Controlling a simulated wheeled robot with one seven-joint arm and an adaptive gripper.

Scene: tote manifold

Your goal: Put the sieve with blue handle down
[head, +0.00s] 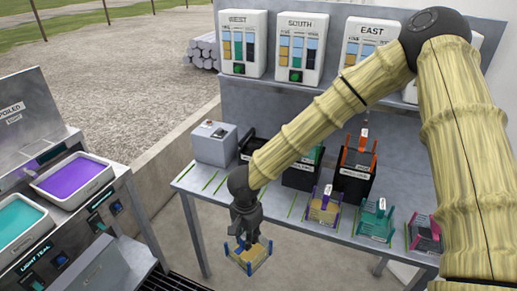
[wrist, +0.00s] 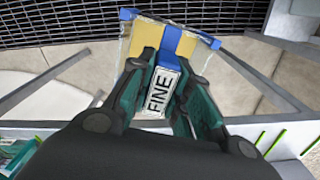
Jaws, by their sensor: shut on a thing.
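The sieve with blue handle (head: 249,261) hangs in the air in front of the grey table's left front edge in the head view. It has blue corner parts and a tan mesh. In the wrist view its blue frame and tan panel (wrist: 186,45) show beyond the fingers, with a white tag reading "FINE" (wrist: 158,92) between them. My gripper (head: 245,232) points down and is shut on the sieve's handle. The fingers (wrist: 158,85) hide most of the handle.
The grey table (head: 205,181) has green-lined slots; its left front part is free. A sieve with purple handle (head: 324,212), a teal one (head: 376,220) and a magenta one (head: 424,234) stand to the right. A grey box (head: 214,144) and black bins (head: 352,182) stand behind. Trays of purple (head: 72,179) and teal stand left.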

